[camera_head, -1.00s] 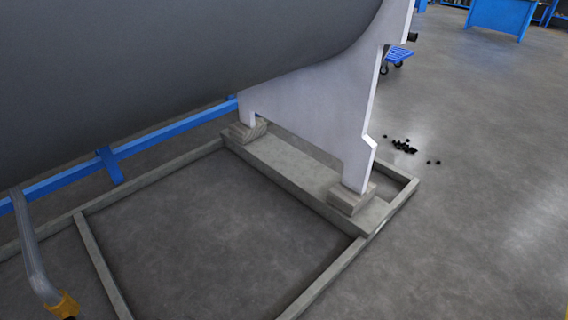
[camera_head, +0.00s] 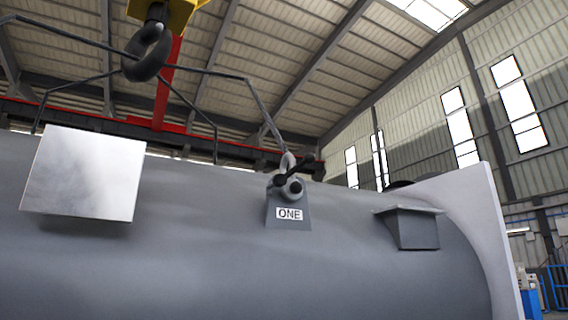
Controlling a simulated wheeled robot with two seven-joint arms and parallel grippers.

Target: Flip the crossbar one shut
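A lifting lug labelled "ONE" (camera_head: 288,214) stands on the upper side of the big grey shell (camera_head: 240,270). A dark shackle or hook fitting with a black crossbar (camera_head: 294,176) sits at the lug's top, the bar lying slantwise across it. A sling leg (camera_head: 262,112) runs from this fitting up to the crane hook (camera_head: 148,50). Whether the crossbar is open or shut is too small to tell. Neither of my grippers shows in this view.
A pale square plate (camera_head: 84,173) sticks out from the shell at left. A small grey bracket (camera_head: 410,227) is right of the lug. A light end flange (camera_head: 468,220) closes the shell's right end. Blue racks (camera_head: 555,285) stand beyond at far right.

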